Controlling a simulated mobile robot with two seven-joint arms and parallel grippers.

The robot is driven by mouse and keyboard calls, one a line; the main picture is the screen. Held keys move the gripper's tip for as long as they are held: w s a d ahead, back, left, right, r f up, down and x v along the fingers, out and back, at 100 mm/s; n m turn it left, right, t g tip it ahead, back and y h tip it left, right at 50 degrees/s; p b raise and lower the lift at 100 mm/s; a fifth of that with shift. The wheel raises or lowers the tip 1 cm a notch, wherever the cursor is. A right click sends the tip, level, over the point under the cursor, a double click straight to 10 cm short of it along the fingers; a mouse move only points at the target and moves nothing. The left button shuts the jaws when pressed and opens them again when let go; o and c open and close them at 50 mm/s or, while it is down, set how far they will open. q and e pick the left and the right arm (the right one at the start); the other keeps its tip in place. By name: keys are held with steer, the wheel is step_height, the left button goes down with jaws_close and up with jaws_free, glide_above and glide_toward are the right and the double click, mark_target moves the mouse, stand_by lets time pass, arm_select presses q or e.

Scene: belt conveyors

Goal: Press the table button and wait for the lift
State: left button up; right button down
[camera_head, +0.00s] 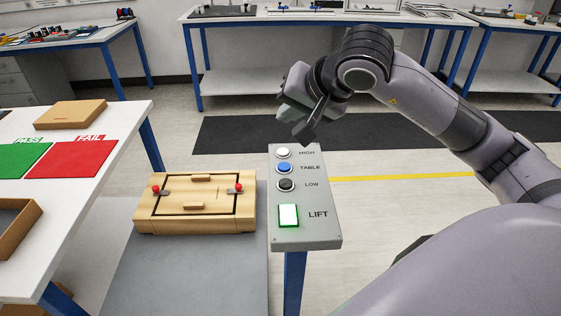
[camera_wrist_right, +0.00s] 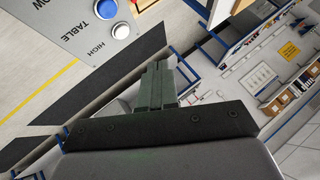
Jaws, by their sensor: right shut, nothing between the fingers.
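The control panel (camera_head: 304,236) is a grey box on a blue post, with a white HIGH button (camera_head: 282,152), a blue TABLE button (camera_head: 284,168), a dark LOW button (camera_head: 286,184) and a square LIFT light (camera_head: 289,215) glowing green-white. The blue TABLE button also shows at the top of the right wrist view (camera_wrist_right: 106,9). A wooden box (camera_head: 196,204) with red knobs lies on the grey lift platform (camera_head: 180,268), left of the panel. My right gripper (camera_head: 304,138) is shut and empty, just above the panel's far end, apart from the blue button. My left gripper is out of view.
A white table (camera_head: 110,122) with green PASS and red FAIL (camera_head: 72,158) areas stands at the left. Workbenches (camera_head: 300,18) line the back. A black mat (camera_head: 235,135) and yellow line lie on the open floor.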

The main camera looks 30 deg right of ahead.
steer(key=shift+f, duration=0.1)
steer(key=b, duration=0.6)
glide_above(288, 168)
step_height(288, 168, down, 8)
steer(key=shift+r, duration=0.15)
steer(key=shift+f+b, duration=0.3)
steer(key=shift+f, duration=0.15)
stand_by(1.4)
steer(key=shift+w+f+b, duration=0.1)
steer(key=shift+f+b, duration=0.3)
steer(key=shift+b, duration=0.2)
